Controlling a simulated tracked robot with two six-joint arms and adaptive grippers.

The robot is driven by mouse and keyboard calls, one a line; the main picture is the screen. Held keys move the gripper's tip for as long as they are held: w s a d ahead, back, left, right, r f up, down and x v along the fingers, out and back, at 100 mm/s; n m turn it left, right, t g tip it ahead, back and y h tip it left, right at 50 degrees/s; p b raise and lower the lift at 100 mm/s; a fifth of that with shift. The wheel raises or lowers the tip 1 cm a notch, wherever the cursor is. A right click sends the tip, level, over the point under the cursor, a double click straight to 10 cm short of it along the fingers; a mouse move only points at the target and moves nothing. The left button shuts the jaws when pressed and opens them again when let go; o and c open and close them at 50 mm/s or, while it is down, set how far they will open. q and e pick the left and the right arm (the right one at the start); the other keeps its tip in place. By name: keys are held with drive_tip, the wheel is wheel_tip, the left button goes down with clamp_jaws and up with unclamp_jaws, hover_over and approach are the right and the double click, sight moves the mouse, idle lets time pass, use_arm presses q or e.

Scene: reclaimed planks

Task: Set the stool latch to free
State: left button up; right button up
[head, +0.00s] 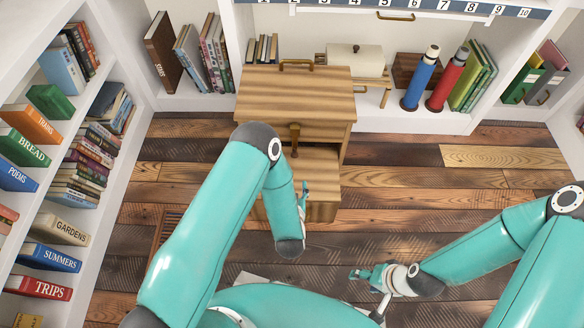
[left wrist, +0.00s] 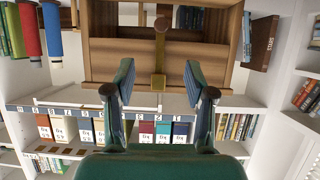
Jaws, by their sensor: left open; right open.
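The wooden step stool (head: 330,88) stands in front of the far shelf, with a lower step (head: 322,160) at its front. The stool latch (head: 295,132) is a small brown-and-brass piece on its front, hanging roughly straight down. In the left wrist view, which is upside down, the latch (left wrist: 161,48) has a round brown end and a brass end, close to the gap between the fingers. My left gripper (left wrist: 158,80) is open with nothing held; in the head view it is partly hidden behind my forearm. My right gripper (head: 357,276) is open and empty above the floor. Latch markings are unreadable.
A blue cylinder (head: 420,80) and a red cylinder (head: 446,80) stand on the far shelf beside a cream box (head: 355,55). Bookshelves line the left side (head: 60,210). The plank floor (head: 400,190) right of the stool is clear.

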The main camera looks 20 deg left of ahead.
sight(294, 156)
use_arm(q)
drive_tip(key=b+x, duration=0.5)
drive_tip(key=x, duration=1)
drive_tip(key=shift+w+a+f, duration=0.1)
drive_tip(key=shift+w+a, duration=0.15)
drive_tip(key=shift+b+x, duration=0.3)
drive_tip(key=shift+x, duration=0.45)
use_arm(e)
wheel_tip(294, 156, down, 6)
drive_tip(key=shift+f, duration=0.15)
use_arm(q)
clamp_jaws()
